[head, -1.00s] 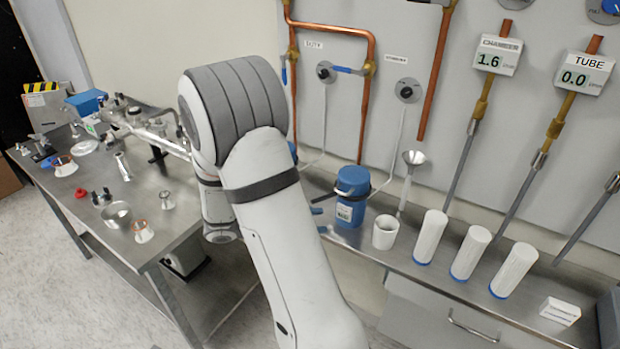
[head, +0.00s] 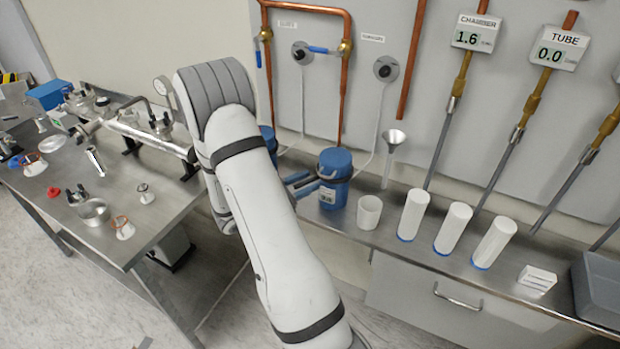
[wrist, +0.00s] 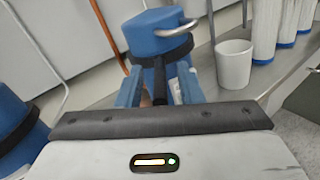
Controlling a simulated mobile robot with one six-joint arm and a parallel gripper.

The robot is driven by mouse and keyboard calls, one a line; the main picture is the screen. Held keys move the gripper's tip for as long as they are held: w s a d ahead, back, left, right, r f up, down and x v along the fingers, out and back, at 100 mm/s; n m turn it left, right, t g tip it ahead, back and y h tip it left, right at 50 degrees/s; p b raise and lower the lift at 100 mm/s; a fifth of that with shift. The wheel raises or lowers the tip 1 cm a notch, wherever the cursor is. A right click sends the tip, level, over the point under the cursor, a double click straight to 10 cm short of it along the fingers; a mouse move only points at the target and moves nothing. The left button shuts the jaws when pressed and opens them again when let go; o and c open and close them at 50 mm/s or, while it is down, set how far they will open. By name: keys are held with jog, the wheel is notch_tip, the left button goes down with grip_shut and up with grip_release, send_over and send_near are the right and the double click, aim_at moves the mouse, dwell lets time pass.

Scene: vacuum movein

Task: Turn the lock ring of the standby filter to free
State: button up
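The standby filter (head: 336,163) is a blue canister with a white label, upright on the right-hand bench. Its black lock ring (head: 335,178) goes round the body below the cap. In the wrist view the filter (wrist: 152,28) is straight ahead, its ring (wrist: 160,56) facing me and a dark tab (wrist: 158,84) pointing at me. My gripper (head: 308,184) is at the filter's left side in the head view. In the wrist view my gripper's blue fingers (wrist: 160,86) are apart, with the tab between them. I cannot tell if they touch it.
A second blue filter (wrist: 14,100) is close at the left and partly hidden by my arm in the head view. A white cup (head: 369,212), a funnel (head: 393,140) and white cylinders (head: 413,214) stand to the right. Copper pipes (head: 345,80) run up the wall behind.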

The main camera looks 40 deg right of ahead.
jog(key=shift+s+d, duration=0.1)
jog(key=shift+d, duration=0.55)
grip_shut()
